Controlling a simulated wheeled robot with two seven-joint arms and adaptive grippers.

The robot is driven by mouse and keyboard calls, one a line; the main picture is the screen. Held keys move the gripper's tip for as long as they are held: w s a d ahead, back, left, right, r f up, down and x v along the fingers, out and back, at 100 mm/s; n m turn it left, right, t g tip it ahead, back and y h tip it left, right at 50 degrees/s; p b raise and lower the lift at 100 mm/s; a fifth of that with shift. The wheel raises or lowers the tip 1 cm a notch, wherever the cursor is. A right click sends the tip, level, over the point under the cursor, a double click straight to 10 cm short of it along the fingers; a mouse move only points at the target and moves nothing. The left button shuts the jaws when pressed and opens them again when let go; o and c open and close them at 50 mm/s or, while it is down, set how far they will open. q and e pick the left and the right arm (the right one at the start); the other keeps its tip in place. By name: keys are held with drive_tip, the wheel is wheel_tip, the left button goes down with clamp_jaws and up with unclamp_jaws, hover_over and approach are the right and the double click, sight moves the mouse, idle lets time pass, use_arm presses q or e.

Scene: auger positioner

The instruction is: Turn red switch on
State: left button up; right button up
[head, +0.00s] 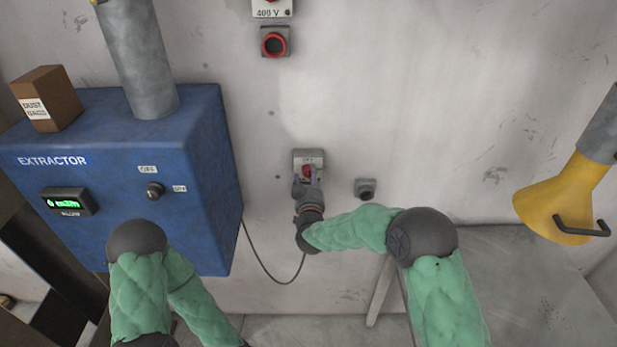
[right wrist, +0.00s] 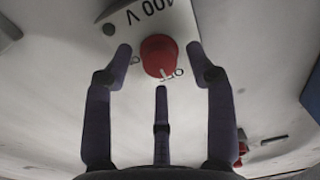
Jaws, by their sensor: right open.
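In the right wrist view the red knob (right wrist: 159,55) sits on a white plate lettered 400 V. A pale mark on the knob points down towards small, partly hidden lettering. My right gripper (head: 308,183) is at the switch. In the right wrist view my right gripper (right wrist: 163,62) is open, with fingers on both sides of the knob and a third below it, gaps showing. My left gripper is out of view.
A blue extractor box (head: 120,190) with a black knob (head: 154,191) is left of the switch, a brown box (head: 47,98) on top. A red-ringed socket (head: 274,43) is above. A small grey fitting (head: 366,188) and a yellow hood (head: 556,204) are to the right.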

drive_tip(key=shift+w+f, duration=0.1)
drive_tip(key=shift+w, duration=0.25)
clamp_jaws()
